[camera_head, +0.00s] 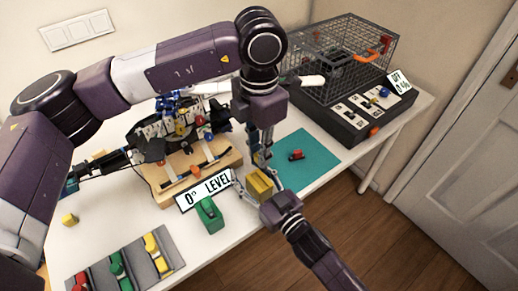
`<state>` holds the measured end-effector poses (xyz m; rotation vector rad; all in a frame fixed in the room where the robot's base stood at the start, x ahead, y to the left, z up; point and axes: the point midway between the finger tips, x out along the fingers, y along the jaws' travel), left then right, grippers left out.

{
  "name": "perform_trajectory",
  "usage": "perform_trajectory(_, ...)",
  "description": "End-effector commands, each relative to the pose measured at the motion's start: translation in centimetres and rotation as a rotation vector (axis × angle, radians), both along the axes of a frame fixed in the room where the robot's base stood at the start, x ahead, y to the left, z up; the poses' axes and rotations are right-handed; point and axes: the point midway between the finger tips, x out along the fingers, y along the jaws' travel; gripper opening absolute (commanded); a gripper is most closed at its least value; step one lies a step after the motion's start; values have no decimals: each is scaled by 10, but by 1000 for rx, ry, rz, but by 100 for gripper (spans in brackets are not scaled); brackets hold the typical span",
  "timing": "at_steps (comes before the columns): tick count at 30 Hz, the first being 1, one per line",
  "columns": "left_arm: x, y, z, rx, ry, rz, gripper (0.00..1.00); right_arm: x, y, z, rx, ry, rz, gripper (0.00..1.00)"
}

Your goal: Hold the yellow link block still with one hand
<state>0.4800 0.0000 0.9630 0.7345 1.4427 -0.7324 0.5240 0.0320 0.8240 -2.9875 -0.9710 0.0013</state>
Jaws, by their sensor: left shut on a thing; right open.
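The yellow link block (259,184) is at the table's front edge, to the right of the "0° LEVEL" sign. My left gripper (263,163) reaches down from above, and its fingers are shut on the block from the top. My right gripper (257,196) comes in from the lower right and is open close against the block's near side. Its fingertips are partly hidden, and I cannot tell whether they touch the block.
A wooden stand (190,175) with wiring and servo parts is left of the block. A green block (209,214) and a grey tray (142,252) with coloured parts are in front. A teal mat (310,160) holds a small red part. A wire cage (340,50) stands behind.

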Motion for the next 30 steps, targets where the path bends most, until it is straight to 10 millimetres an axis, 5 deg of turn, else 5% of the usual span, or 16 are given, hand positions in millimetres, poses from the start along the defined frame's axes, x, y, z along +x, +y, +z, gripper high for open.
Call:
perform_trajectory(8,0,0,0,0,0,0,0,-7,-6,-1,0,2,-1,50)
perform_trajectory(21,0,0,0,0,0,0,0,-75,-54,-1,-1,3,1,50)
perform_trajectory(30,0,0,0,0,0,0,0,-96,-70,-1,0,1,-1,50)
